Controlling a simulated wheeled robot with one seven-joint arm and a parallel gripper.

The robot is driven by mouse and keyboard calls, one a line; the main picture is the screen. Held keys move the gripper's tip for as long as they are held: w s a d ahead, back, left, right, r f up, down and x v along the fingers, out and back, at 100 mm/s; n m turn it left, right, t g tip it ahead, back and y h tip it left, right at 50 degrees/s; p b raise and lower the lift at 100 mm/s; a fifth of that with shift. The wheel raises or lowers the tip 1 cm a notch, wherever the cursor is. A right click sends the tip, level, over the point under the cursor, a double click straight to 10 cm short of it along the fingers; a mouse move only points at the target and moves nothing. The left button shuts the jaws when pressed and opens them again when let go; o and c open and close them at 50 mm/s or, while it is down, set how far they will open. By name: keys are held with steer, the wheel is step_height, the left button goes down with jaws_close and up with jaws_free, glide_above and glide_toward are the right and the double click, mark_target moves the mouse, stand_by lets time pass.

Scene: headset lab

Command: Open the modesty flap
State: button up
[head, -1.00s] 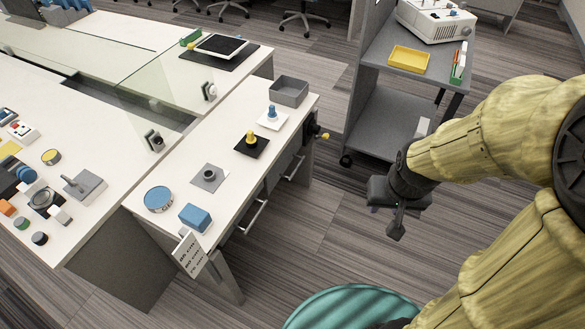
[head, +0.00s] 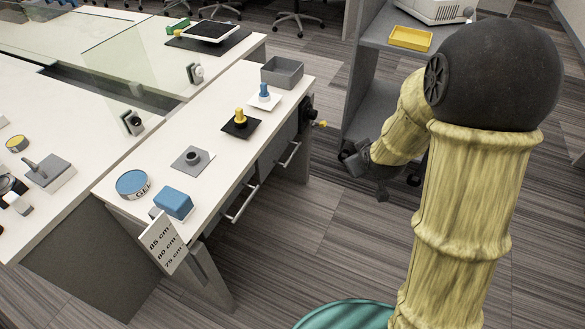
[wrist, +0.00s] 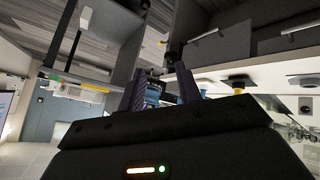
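I cannot tell for sure which panel is the modesty flap. The white desk (head: 215,125) has dark grey fronts under its top, with one silver bar handle (head: 243,206) nearer and another silver bar handle (head: 290,155) farther along. In the wrist view, a grey front (wrist: 220,52) with a bar handle shows at the upper right, in a tilted, upside-down picture. My gripper (head: 382,190) is out over the floor to the right of the desk, apart from it. In the wrist view its two dark fingers (wrist: 160,88) stand apart, with nothing seen held between them.
A dark knob with a yellow handle (head: 318,123) sticks out at the desk's far right end. A grey shelf cart with a yellow tray (head: 410,38) stands behind my arm. A height card (head: 166,243) hangs at the near corner. Floor between desk and arm is clear.

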mark_target(293, 154)
steer(key=w+a+f+n+t+y+b, duration=0.2)
steer(key=w+a+f+n+t+b, duration=0.1)
steer(key=f+b, duration=0.7)
steer(key=w+a+f+n+t+y+b, duration=0.3)
steer(key=w+a+f+n+b, duration=0.3)
steer(key=f+b, duration=0.4)
steer(key=w+a+f+n+t+y+b, duration=0.2)
steer(key=w+a+f+n+t+b, duration=0.1)
steer(key=f+b, duration=0.6)
step_height(293, 154, down, 5)
steer(key=w+a+n, duration=0.1)
steer(key=n, duration=0.1)
steer(key=shift+w+a+r+n+y+b, duration=0.15)
steer(key=shift+w+a+n+y+b, duration=0.15)
steer(key=shift+n+y+b, duration=0.1)
steer(key=shift+b+x, duration=2.95)
steer(key=shift+x, duration=5.7)
steer(key=shift+d, duration=0.1)
jaws_close()
